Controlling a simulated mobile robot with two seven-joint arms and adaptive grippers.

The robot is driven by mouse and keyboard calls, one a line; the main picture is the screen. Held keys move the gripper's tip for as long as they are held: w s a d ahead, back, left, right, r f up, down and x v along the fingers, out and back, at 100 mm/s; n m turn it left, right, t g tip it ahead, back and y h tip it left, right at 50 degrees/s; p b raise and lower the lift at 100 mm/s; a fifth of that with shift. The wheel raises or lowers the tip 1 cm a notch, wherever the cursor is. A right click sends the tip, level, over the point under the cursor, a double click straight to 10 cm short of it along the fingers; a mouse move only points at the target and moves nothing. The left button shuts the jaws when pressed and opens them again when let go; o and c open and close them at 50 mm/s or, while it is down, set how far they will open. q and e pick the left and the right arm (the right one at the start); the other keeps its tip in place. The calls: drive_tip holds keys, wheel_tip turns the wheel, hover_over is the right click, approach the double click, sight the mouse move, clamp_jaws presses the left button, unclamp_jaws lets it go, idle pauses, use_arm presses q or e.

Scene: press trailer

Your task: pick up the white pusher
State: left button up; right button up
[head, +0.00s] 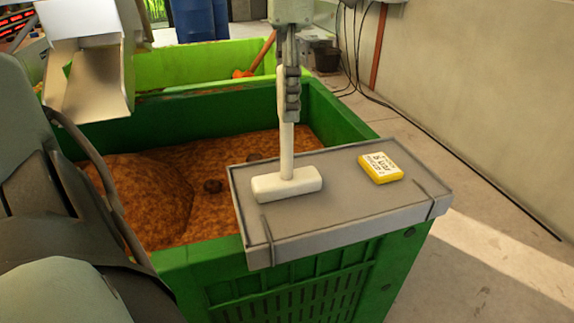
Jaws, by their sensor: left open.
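The white pusher (287,184) stands upright on the grey board (335,190), its wide block head down and its round handle pointing up. My left gripper (288,112) points down from the top of the picture, right at the upper part of the handle. Its jaws are open, seen nearly edge-on. My right gripper is not in view.
The board lies across the near right corner of a green crate (350,125) filled with brown pulp (140,200). A yellow box (380,167) with a white label lies on the board, right of the pusher. A metal chute (88,80) overhangs the crate at left. Bare floor lies to the right.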

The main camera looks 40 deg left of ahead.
use_arm(q)
drive_tip(key=shift+f, duration=0.25)
clamp_jaws()
idle(0.3)
